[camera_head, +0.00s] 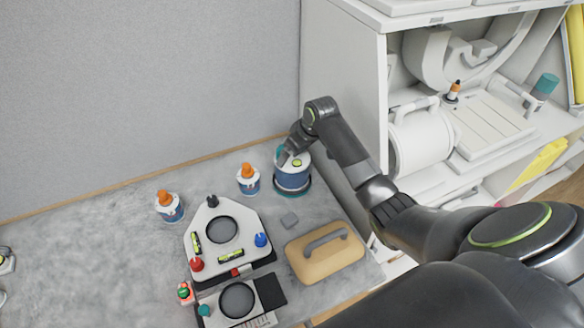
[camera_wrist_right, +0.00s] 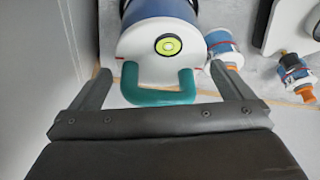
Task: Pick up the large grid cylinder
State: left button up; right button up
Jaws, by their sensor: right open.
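The large grid cylinder (camera_head: 292,178) is a white and blue drum standing on the grey table near the wall and shelf. In the right wrist view its white top (camera_wrist_right: 145,44) shows a yellow-green round bubble level and a teal handle (camera_wrist_right: 160,92). My right gripper (camera_head: 286,155) is above the cylinder. In the wrist view the right gripper (camera_wrist_right: 159,70) is open, with one finger on each side of the teal handle and a gap on both sides. The drum's lower part is mostly hidden in the wrist view. My left gripper is in neither view.
Two small blue-white bottles with orange tops (camera_head: 248,180) (camera_head: 170,207) stand left of the cylinder. A white shelf unit (camera_head: 345,62) rises on the right.

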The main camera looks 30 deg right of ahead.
aim_at(291, 157)
jog(key=shift+w+a+f, duration=0.1)
jog(key=shift+w+f, duration=0.05)
jog(key=shift+f, duration=0.25)
jog(key=b+x, duration=0.1)
jog(key=x, duration=0.2)
jog(key=shift+f+b, duration=0.25)
jog(key=shift+b, duration=0.05)
jog(key=shift+w+a+f+b, duration=0.1)
jog(key=shift+w+f+b, duration=0.1)
jog(key=shift+f+b, duration=0.1)
jog(key=shift+r, duration=0.1)
jog(key=c, duration=1.4)
jog(key=shift+w+r, duration=0.1)
jog(key=shift+w, duration=0.05)
jog(key=shift+c, duration=0.4)
